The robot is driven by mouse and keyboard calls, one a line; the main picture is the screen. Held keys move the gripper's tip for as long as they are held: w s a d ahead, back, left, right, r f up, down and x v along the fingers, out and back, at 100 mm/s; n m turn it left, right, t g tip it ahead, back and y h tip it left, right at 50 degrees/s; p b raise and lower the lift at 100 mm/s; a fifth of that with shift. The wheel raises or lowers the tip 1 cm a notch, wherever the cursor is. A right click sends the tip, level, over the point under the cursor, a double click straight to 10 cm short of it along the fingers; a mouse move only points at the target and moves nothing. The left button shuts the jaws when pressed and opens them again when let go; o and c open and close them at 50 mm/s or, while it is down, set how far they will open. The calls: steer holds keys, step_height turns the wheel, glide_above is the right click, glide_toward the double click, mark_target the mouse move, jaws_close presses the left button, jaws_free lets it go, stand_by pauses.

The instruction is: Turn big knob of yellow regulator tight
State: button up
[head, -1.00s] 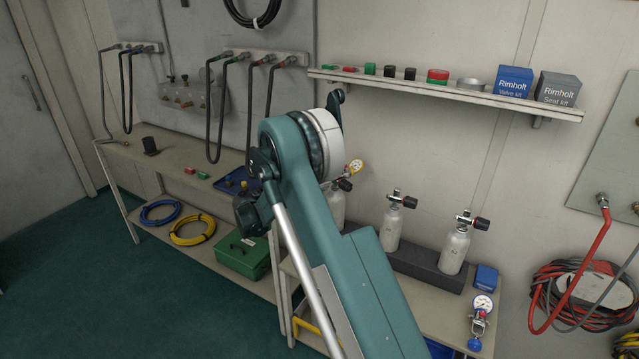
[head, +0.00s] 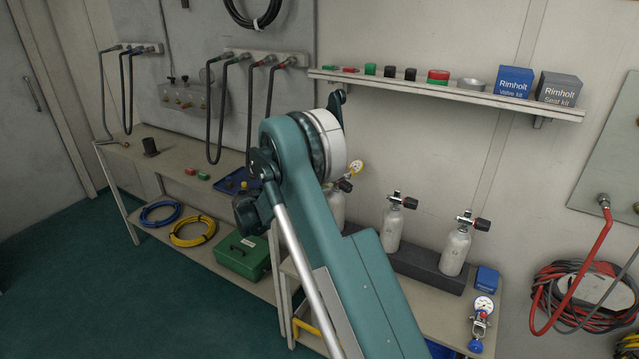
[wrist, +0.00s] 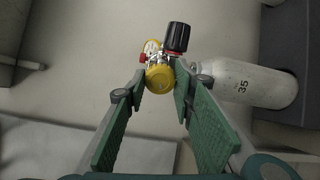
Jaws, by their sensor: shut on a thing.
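In the wrist view, the yellow regulator (wrist: 153,48) sits at the valve of a pale cylinder (wrist: 255,84) marked 35. Its big round yellow knob (wrist: 160,79) faces my camera. My gripper (wrist: 160,83) is shut on this knob, one green-padded finger on each side. A black ribbed handwheel (wrist: 176,37) is just above the knob, and a small red part is at its left. In the head view, the regulator's yellow-rimmed gauge (head: 356,167) shows beside my arm. My arm hides the gripper and most of the regulator there.
Two more cylinders (head: 397,226) (head: 455,249) stand in a dark rack (head: 415,267) to the right. A blue regulator with a gauge (head: 483,307) and a blue box (head: 486,280) lie on the bench. A shelf (head: 445,91) with small parts and boxes runs above.

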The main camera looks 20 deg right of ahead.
steer(key=shift+m, duration=1.2)
steer(key=o, duration=0.9)
steer(key=shift+c, duration=0.2)
steer(key=v, duration=1.2)
